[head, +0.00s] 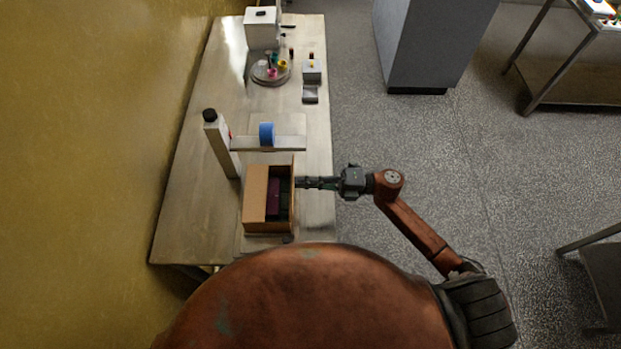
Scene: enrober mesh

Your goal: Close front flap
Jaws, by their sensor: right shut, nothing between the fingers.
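A cardboard box (256,226) stands on the steel table near its front end. One flap (255,194) covers the left part of the box top. The right part is uncovered, and a purple item (273,199) and dark green items (284,206) show inside. My right gripper (299,183) comes in from the right, shut and empty, with its fingertips at the box's upper right edge. I cannot tell whether they touch the box. The state of the front flap is not clear from here. My left gripper is not in view.
A round tray (270,75) with small colored cups and a white container (262,28) stand farther back. The table's left side (188,205) is clear.

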